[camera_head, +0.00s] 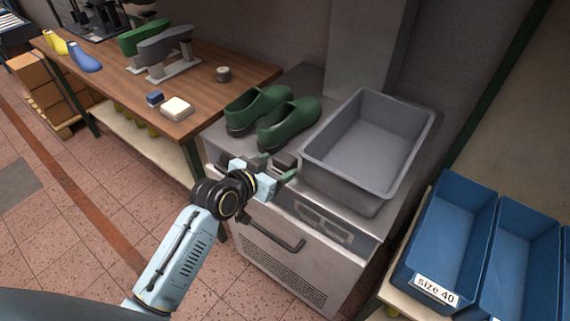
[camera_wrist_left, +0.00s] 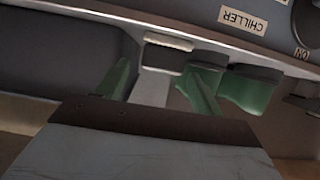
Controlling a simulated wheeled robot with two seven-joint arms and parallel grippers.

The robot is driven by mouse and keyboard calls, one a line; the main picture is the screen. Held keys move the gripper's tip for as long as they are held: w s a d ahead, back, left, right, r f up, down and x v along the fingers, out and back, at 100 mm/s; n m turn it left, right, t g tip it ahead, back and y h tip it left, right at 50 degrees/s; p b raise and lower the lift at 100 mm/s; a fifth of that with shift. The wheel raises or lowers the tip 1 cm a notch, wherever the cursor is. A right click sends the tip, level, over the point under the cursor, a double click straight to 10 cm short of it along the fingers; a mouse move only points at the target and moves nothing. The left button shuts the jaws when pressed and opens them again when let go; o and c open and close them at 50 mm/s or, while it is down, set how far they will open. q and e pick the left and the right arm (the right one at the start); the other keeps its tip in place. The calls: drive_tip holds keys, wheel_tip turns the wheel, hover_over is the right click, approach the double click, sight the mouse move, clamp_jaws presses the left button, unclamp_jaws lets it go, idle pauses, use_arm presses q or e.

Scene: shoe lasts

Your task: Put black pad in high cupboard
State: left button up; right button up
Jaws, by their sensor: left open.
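The black pad (camera_head: 286,160) is a small dark block on the steel chiller top, between the green shoes and the grey tub. In the left wrist view, the dark block (camera_wrist_left: 166,58) has a pale edge and appears between my green fingers. My left gripper (camera_head: 278,168) is open at the chiller's front edge, close to the pad. It also shows in the left wrist view (camera_wrist_left: 158,85). I cannot tell whether either finger touches the pad. My right gripper is out of view. I see no high cupboard in these views.
The grey tub (camera_head: 318,157) stands close right of the pad, and the green shoes (camera_head: 290,124) stand close behind-left. The chiller (camera_head: 280,262) has a front handle. Blue bins (camera_head: 452,225) are at right; a wooden bench (camera_head: 207,80) with lasts is at left.

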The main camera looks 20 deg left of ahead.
sight(280, 165)
use_arm(q)
drive_tip(key=x, duration=0.4)
drive_tip(key=shift+s+a+f+b, duration=0.1)
drive_tip(key=shift+a+f+b, duration=0.2)
drive_tip(key=shift+f, duration=0.1)
drive_tip(key=shift+w+d+f, duration=0.25)
drive_tip(key=shift+w, duration=0.3)
drive_tip(key=shift+c, duration=0.2)
drive_tip(key=c, duration=0.7)
